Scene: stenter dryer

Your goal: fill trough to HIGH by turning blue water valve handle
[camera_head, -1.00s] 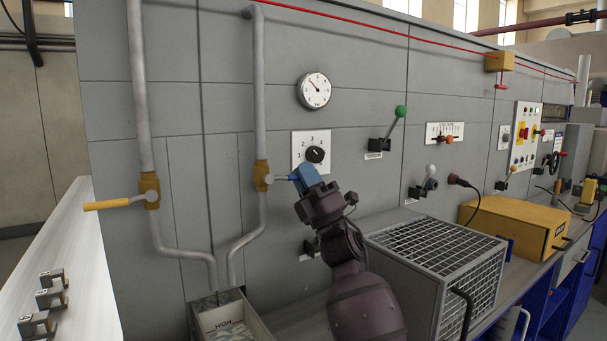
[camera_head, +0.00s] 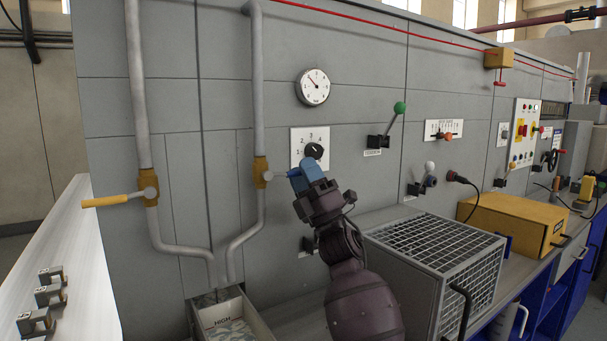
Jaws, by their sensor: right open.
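The water valve (camera_head: 261,172) is a yellow-brown body on the right-hand pipe. Its short grey lever points right, about level, and its outer end is hidden by my right gripper (camera_head: 299,178). That gripper has blue fingers and is open around or beside the lever end; I cannot tell which. Blue of the handle grip cannot be told apart from the fingers. The trough (camera_head: 254,318) stands at the bottom below both pipes, with a HIGH mark on its inner wall and a pale, patchy surface inside; its level is unclear. My left gripper is out of view.
A second valve (camera_head: 150,188) with a yellow handle (camera_head: 106,201) pointing left sits on the left pipe. A numbered dial (camera_head: 313,151) is just above my gripper, a gauge (camera_head: 313,87) higher. A grey mesh-topped box (camera_head: 435,250) stands right of my arm.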

